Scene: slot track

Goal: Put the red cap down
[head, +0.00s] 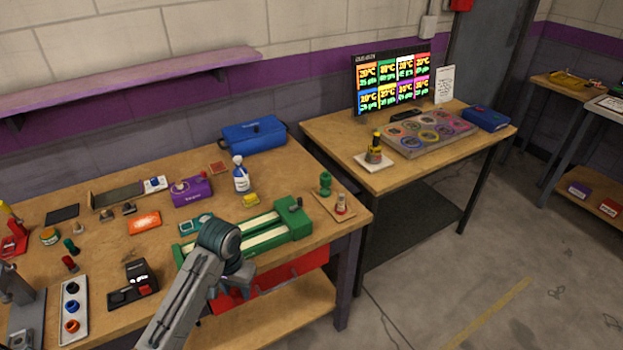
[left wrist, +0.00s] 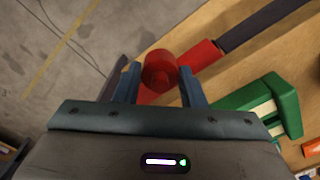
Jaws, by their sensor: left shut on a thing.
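The red cap (left wrist: 161,68) is round and sits between the two blue-grey fingers of my left gripper (left wrist: 160,84) in the left wrist view. The gripper is shut on it and holds it by its sides. In the head view my left wrist (head: 221,240) is over the front edge of the workbench, by the green vise-like device (head: 286,228). The cap and fingertips are hidden there. Below the cap in the wrist view are floor, a red drawer front and the bench's wood edge. My right gripper is not in view.
The workbench (head: 118,245) holds many small items, including a tray with coloured rings (head: 73,300), a black device (head: 133,283), an orange box (head: 144,222) and a spray bottle (head: 240,175). A small board (head: 331,206) with green and red pieces lies at the right corner. A second table (head: 345,138) stands right.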

